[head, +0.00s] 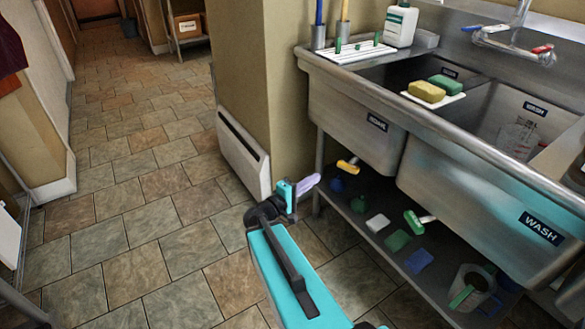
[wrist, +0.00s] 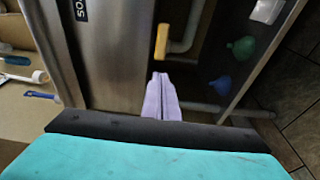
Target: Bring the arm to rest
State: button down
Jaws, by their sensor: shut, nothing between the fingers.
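My arm (head: 285,275) is teal and black and reaches up from the bottom of the head view. My gripper (head: 309,184) has lilac fingers that lie together, empty, in the open air left of the sink's lower shelf. In the wrist view the lilac fingers of my gripper (wrist: 163,98) are shut with nothing between them. Behind them there are the steel sink front (wrist: 115,50) and a yellow-handled tool (wrist: 163,42). I cannot tell the exact gap between the fingertips and the sink.
A steel sink (head: 400,140) with labelled basins stands at the right. Its lower shelf (head: 375,270) holds brushes, sponges and a jug (head: 472,288). A white wall panel (head: 243,155) is behind my gripper. The tiled floor (head: 130,220) is clear at the left.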

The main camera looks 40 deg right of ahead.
jog(key=a+f+n+t+y+p, duration=0.1)
jog(key=a+n+y+p, duration=0.1)
jog(key=a+p, duration=0.6)
jog(key=s+a+f+m+g+y+p, duration=0.1)
jog(key=s+a+f+g+y+p, duration=0.3)
jog(key=s+a+f+y+p, duration=0.7)
jog(key=s+a+f+g+y, duration=0.1)
jog(key=s+a+f, duration=0.3)
jog(key=a, duration=0.7)
jog(key=s+a+f+m+g+y, duration=0.1)
jog(key=s+a+f+y, duration=0.3)
jog(key=a, duration=0.7)
jog(key=s+g, duration=0.1)
jog(key=s, duration=0.1)
jog(key=shift+s+f+m, duration=0.2)
jog(key=shift+s+m, duration=0.1)
jog(key=shift+s, duration=0.05)
